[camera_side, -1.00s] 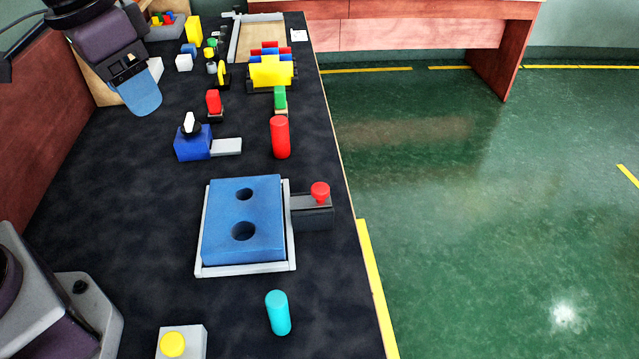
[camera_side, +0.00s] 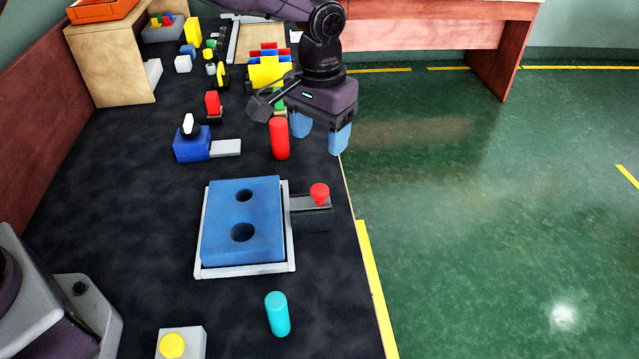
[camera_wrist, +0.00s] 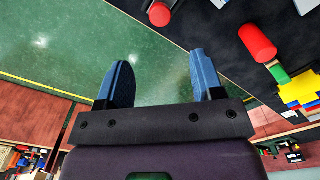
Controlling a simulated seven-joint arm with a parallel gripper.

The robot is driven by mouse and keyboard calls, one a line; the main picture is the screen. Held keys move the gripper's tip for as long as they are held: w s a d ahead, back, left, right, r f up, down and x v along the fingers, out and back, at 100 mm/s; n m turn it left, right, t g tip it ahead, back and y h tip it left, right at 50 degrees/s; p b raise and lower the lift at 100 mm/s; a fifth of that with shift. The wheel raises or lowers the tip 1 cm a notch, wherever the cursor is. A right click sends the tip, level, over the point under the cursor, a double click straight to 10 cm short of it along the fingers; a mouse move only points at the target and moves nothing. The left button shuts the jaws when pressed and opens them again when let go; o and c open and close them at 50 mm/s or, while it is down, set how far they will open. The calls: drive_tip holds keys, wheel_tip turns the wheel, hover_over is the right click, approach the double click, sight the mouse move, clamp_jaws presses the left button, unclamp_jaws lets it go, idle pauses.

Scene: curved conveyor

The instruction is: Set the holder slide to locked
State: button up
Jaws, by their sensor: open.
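The holder is a blue block (camera_side: 228,215) with two round holes, sitting in a light grey frame (camera_side: 291,250) on the dark table. The slide (camera_side: 312,212) is a dark block with a grey top, on the right side of the frame. A red knob (camera_side: 319,193) stands on it. The knob also shows at the top of the wrist view (camera_wrist: 159,14). My gripper (camera_side: 320,138) is open and empty, in the air beyond the slide, near the table's right edge. Its two blue fingers show apart in the wrist view (camera_wrist: 163,85).
A cyan cylinder (camera_side: 277,314) and a yellow button box (camera_side: 181,343) are at the front. A blue block with a white-tipped lever (camera_side: 192,145) stands to the left. Yellow blocks (camera_side: 266,74) are behind.

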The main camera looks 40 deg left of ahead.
sight(319, 189)
wheel_tip(319, 189, down, 12)
drive_tip(key=shift+r, duration=0.15)
idle(0.3)
clamp_jaws()
drive_tip(key=shift+s+a, duration=1.3)
unclamp_jaws()
wheel_tip(319, 189, up, 13)
